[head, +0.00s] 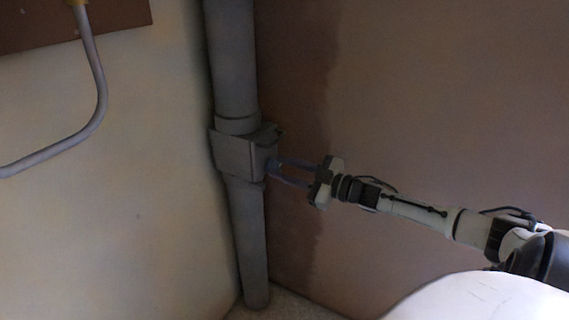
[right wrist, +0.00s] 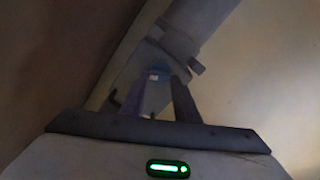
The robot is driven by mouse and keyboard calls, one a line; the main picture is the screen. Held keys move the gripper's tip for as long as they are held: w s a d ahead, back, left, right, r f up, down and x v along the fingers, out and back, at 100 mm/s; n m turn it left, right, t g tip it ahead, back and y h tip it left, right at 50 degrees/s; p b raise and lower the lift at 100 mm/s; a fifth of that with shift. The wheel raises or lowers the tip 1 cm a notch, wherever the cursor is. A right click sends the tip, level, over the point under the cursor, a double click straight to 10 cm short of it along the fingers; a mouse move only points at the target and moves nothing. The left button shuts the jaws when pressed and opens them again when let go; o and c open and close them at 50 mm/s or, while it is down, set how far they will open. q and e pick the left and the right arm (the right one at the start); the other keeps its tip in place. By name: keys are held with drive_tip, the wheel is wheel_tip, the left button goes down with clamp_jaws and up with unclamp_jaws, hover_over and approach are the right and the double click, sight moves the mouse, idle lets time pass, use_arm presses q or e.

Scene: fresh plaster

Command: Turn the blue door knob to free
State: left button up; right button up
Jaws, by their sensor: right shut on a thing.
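The blue door knob (head: 273,166) sits on the right side of a grey box (head: 236,156) that is fixed around a vertical grey pipe in the corner. My right gripper (head: 277,170) reaches in from the right with its two fingers at the knob. In the right wrist view the blue knob (right wrist: 159,70) shows between the fingertips of the right gripper (right wrist: 160,80), which is shut on it. A small pale mark shows on the knob there. The fingers hide part of the knob, and its turn angle is hard to read. My left gripper is not in view.
The grey pipe (head: 232,60) runs from the top down to the floor (head: 285,307). A pale wall (head: 110,200) is on the left, a brown wall (head: 430,100) on the right. A thinner bent pipe (head: 98,80) is at upper left. Space before the walls looks clear.

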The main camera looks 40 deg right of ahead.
drive_tip(key=n, duration=0.3)
drive_tip(key=shift+p, duration=0.4)
drive_tip(key=n, duration=0.3)
drive_tip(key=shift+a+f+n, duration=0.1)
drive_tip(key=shift+f+n, duration=0.05)
drive_tip(key=shift+n, duration=0.15)
drive_tip(key=n, duration=0.5)
drive_tip(key=shift+f+n, duration=0.1)
drive_tip(key=shift+n, duration=0.2)
drive_tip(key=o, duration=1)
drive_tip(key=shift+o, duration=0.2)
drive_tip(key=p+v, duration=0.1)
drive_tip(key=v, duration=0.9)
drive_tip(key=shift+s, duration=0.2)
